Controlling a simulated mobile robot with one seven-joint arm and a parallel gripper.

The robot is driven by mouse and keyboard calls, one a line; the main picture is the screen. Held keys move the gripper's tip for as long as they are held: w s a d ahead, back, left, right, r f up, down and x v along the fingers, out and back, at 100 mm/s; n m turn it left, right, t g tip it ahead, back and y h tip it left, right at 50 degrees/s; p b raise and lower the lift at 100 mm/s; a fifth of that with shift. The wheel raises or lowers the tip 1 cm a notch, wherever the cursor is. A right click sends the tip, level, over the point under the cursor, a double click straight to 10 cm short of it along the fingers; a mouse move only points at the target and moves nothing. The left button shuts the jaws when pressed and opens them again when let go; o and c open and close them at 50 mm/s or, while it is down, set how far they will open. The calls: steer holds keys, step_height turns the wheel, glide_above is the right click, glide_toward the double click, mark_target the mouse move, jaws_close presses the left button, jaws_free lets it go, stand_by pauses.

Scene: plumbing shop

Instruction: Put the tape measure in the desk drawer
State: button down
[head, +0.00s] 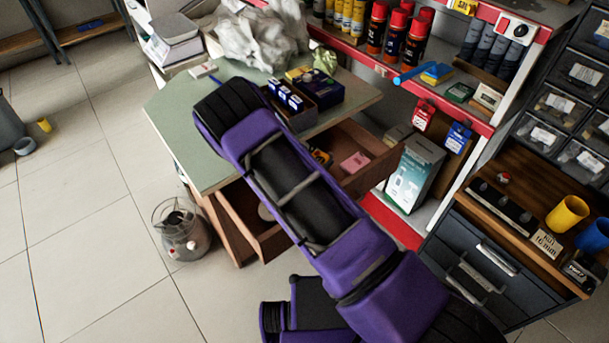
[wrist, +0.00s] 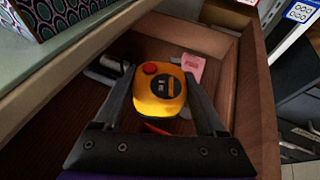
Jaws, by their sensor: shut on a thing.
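The tape measure (wrist: 158,92) is yellow with a red button and a dark round label. In the wrist view my gripper (wrist: 160,82) is shut on it, one dark finger on each side. The tape measure is over the open wooden desk drawer (wrist: 257,75); I cannot tell whether it touches the bottom. In the head view a small part of the tape measure (head: 320,157) shows beside my purple arm, within the outline of the drawer (head: 375,172). My arm hides the gripper and much of the drawer there.
A pink item (wrist: 191,67) lies in the drawer. The green desktop (head: 180,115) holds a dark patterned box (head: 325,92). A red-edged shelf with cans (head: 393,35) and a boxed product (head: 414,172) stand to the right. A metal canister (head: 180,232) is on the floor.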

steer(key=x, duration=0.4)
steer(key=b+x, duration=0.1)
steer(key=x, duration=0.3)
steer(key=f+b+x, duration=0.1)
steer(key=x, duration=0.3)
steer(key=shift+a, duration=0.4)
steer(key=shift+f+b+x, duration=0.2)
steer(key=shift+b+x, duration=0.1)
steer(key=shift+x, duration=0.7)
steer(key=shift+f+b+x, duration=0.15)
steer(key=shift+b+x, duration=0.1)
steer(key=shift+x, duration=0.8)
steer(key=shift+s+a, duration=0.15)
steer(key=shift+f, duration=0.1)
jaws_free()
steer(key=shift+s+a+r, duration=0.2)
steer(key=shift+s+r, duration=0.05)
steer(key=p+v, duration=0.2)
steer(key=v, duration=0.9)
steer(key=shift+s+f, duration=0.1)
steer(key=shift+s, duration=0.2)
